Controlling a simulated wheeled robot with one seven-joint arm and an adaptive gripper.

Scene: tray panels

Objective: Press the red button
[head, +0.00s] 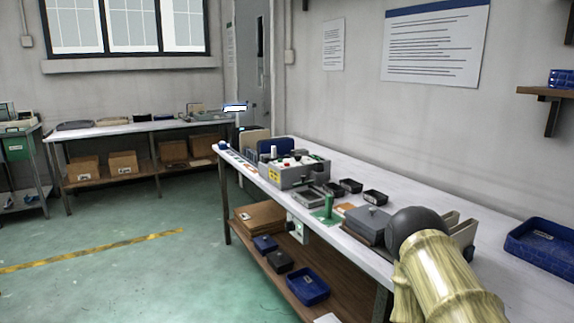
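A grey control box (310,176) with a yellow label on its front stands on the long white workbench. A small red button (286,164) shows on its top, among pale round knobs or buttons. A blue upright piece shows at the box's back left. Details of the box top are too small to tell apart. Part of my arm (440,275), pale yellow with a dark grey rounded joint, reaches in from the lower right, apart from the box. My gripper's fingers do not show in this view.
Dark trays (374,196), a green stand (328,208) and a grey lidded box (366,225) sit on the workbench between the control box and my arm. A blue bin (541,246) is at the right. Green floor lies open at left.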

